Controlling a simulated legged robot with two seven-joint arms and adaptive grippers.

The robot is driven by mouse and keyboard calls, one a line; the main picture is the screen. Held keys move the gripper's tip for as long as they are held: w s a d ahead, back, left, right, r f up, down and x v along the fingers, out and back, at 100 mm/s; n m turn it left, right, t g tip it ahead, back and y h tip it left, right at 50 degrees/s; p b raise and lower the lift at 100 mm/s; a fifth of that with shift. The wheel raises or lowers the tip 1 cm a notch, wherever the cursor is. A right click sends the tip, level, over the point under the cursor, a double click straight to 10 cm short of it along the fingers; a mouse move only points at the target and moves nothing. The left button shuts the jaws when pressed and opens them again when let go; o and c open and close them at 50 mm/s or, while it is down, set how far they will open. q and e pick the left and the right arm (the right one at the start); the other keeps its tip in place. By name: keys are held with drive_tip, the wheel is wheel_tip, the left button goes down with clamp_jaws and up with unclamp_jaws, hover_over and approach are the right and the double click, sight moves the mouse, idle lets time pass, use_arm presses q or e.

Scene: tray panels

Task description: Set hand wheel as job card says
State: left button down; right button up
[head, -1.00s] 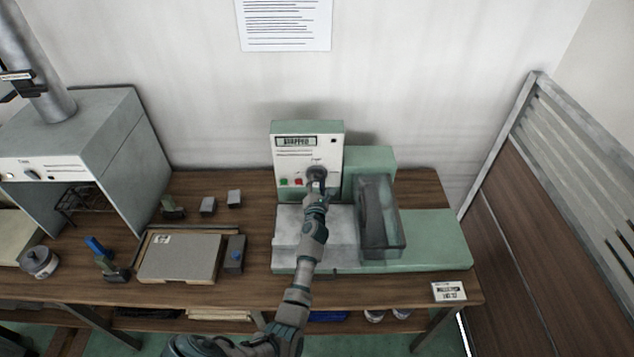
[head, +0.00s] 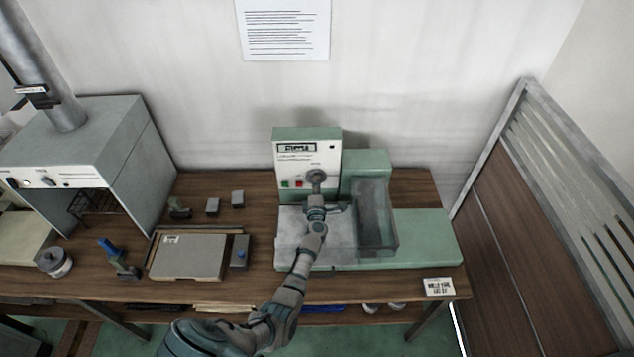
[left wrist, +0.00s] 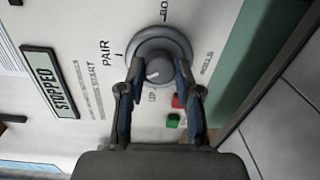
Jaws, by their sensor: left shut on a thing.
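The hand wheel (head: 316,176) is a round grey knob on the white front panel of a green machine. In the left wrist view the hand wheel (left wrist: 161,50) has a pale mark low on its face, on the side of the "UP" label. "PAIR", "ROLLS" and a partly hidden label starting "BO" surround it. My left gripper (left wrist: 160,72) is shut on the hand wheel, one finger on each side of it. In the head view my left gripper (head: 316,190) covers the wheel's lower part. My right gripper is not in view.
The display (left wrist: 52,82) reads "STOPPED". Red (left wrist: 177,101) and green (left wrist: 173,121) buttons sit near the fingers. A clear guard (head: 375,215) stands right of my arm. A printed sheet (head: 284,30) hangs on the wall; a small card (head: 439,287) lies at the bench front, its text unclear.

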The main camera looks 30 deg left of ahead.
use_arm(q)
drive_tip(key=shift+a+m+y+p, duration=0.1)
drive_tip(key=shift+m+y+p, duration=0.2)
drive_tip(key=shift+m+p, duration=1.9)
drive_tip(key=shift+m+b, duration=0.55)
drive_tip(key=shift+m, duration=0.25)
drive_tip(key=c, duration=1.1)
unclamp_jaws()
drive_tip(key=o, duration=0.3)
drive_tip(key=shift+w+a+f, duration=0.15)
